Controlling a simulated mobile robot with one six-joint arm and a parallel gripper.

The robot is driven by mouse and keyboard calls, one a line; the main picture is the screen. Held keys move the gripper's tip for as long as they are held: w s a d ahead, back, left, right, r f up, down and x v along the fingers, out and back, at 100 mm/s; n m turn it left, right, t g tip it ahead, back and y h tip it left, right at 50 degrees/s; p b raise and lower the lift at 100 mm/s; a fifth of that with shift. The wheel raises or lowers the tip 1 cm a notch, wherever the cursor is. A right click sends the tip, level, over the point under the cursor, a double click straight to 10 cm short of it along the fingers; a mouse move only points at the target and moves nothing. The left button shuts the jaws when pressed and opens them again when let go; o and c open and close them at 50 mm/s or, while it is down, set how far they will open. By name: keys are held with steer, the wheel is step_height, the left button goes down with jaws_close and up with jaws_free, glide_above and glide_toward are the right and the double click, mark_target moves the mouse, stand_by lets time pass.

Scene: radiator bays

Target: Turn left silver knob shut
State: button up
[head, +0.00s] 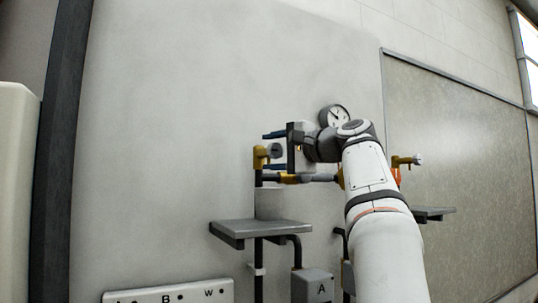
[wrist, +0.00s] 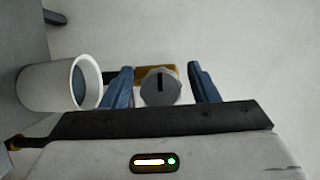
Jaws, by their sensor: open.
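The left silver knob (wrist: 160,88) is a grey, ridged disc with a dark index mark, in the middle of the wrist view. It sits on a brass valve body (wrist: 148,73), which also shows in the head view (head: 261,157). My gripper (wrist: 161,74) is open, its two blue fingers on either side of the knob. A gap shows between each finger and the knob, so it appears not to be gripped. In the head view my gripper (head: 271,149) is at the left valve and partly covers it. The knob's far side is hidden.
A white cup (wrist: 37,88) is close beside one finger; it stands on a grey shelf (head: 258,228) below the valve. A round gauge (head: 334,117) is behind my wrist. Another brass valve (head: 403,161) is at the right.

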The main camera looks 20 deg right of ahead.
mark_target(278, 151)
steer(key=b+v, duration=0.1)
steer(key=v, duration=0.5)
steer(key=shift+s+d, duration=0.1)
steer(key=shift+s, duration=0.1)
